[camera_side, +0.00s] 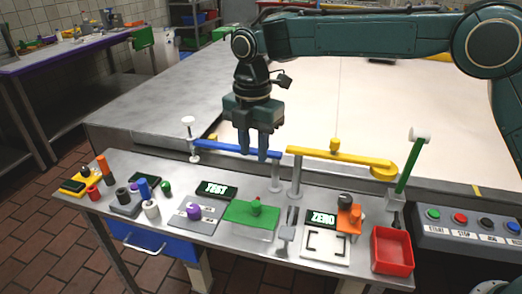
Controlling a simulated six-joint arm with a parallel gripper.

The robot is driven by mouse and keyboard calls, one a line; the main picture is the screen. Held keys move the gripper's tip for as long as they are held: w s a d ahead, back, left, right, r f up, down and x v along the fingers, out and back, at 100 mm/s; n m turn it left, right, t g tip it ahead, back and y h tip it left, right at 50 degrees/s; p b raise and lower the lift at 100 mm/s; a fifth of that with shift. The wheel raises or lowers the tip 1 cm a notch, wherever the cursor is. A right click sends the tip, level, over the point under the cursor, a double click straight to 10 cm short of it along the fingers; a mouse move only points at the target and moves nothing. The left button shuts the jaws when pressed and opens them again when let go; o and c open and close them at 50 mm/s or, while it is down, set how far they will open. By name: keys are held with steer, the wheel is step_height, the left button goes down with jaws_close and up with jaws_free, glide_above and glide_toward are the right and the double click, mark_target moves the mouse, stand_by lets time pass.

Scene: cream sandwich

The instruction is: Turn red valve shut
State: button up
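No part is clearly recognisable as a red valve in the side view. The gap between the fingers is too unclear to judge.
A yellow bar (340,157) on a post lies to the right. A red tray (391,251) and an orange block (349,219) stand at the right. Several small cylinders crowd the left side, near a purple knob (194,212). A button panel (470,222) is at far right.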

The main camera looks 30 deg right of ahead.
steer(key=m, duration=3.5)
steer(key=shift+m, duration=0.3)
steer(key=shift+f, duration=0.15)
step_height(320, 180, down, 14)
steer(key=shift+r, duration=0.25)
jaws_close()
